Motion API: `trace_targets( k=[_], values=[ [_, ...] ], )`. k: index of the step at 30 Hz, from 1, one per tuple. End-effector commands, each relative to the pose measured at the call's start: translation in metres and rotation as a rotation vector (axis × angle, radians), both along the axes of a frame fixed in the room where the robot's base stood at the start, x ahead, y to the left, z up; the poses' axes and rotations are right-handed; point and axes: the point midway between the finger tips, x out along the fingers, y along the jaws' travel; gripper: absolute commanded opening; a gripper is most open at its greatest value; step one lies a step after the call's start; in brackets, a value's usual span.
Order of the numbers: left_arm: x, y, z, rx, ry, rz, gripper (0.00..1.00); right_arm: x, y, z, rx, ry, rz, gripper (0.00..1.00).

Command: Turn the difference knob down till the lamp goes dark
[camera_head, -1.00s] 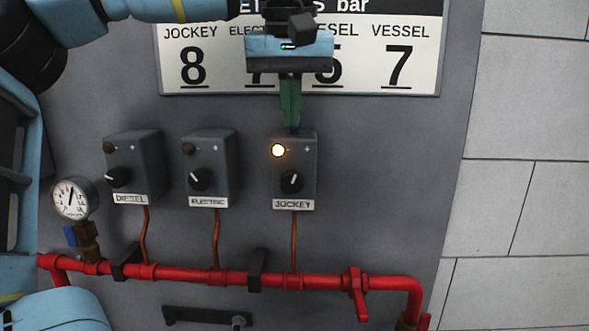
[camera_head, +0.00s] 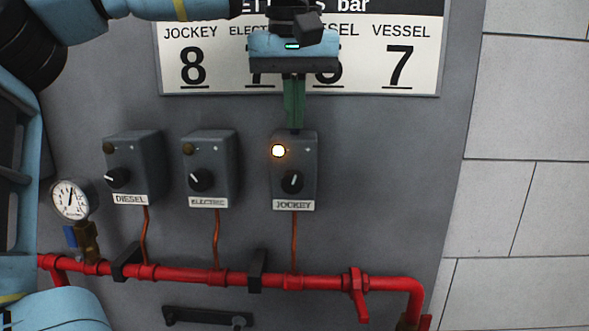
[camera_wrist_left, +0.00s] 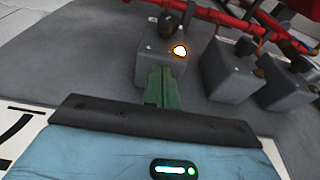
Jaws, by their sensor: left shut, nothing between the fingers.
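The jockey box (camera_head: 308,165) is a grey box on the panel with a glowing lamp (camera_head: 278,151) at its upper left and a black knob (camera_head: 292,182) with a white pointer. The knob's pointer stands near upright, leaning slightly right. My left gripper (camera_head: 294,126) is shut and empty, its green fingers pointing down at the top of the jockey box. In the left wrist view the shut fingers (camera_wrist_left: 161,92) overlap the box's top, with the lit lamp (camera_wrist_left: 180,51) beyond them; contact cannot be told. The label sign (camera_head: 413,75) reads jockey 8 and vessel 7; the middle digits are partly hidden. My right gripper is not seen.
The electric box (camera_head: 226,160) and diesel box (camera_head: 150,160) stand to the left, their lamps dark. A red pipe (camera_head: 320,282) with a valve runs below, and a pressure gauge (camera_head: 71,199) is at the left. The panel right of the jockey box is clear.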

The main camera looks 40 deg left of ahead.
Motion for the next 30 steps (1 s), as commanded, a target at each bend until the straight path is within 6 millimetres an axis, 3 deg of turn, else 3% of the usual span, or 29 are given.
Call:
trace_targets(
  k=[5, 21, 30],
  values=[
    [0.0, 0.0, 0.005, 0.0, -0.001, 0.0, 0.0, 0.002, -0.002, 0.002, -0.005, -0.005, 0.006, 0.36],
    [0.0, 0.0, 0.057, -0.002, -0.002, -0.002, 0.0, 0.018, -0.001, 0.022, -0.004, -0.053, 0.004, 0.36],
    [0.0, 0.0, 0.06, 0.0, 0.002, -0.001, 0.0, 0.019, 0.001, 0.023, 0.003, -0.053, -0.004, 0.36]
  ],
)
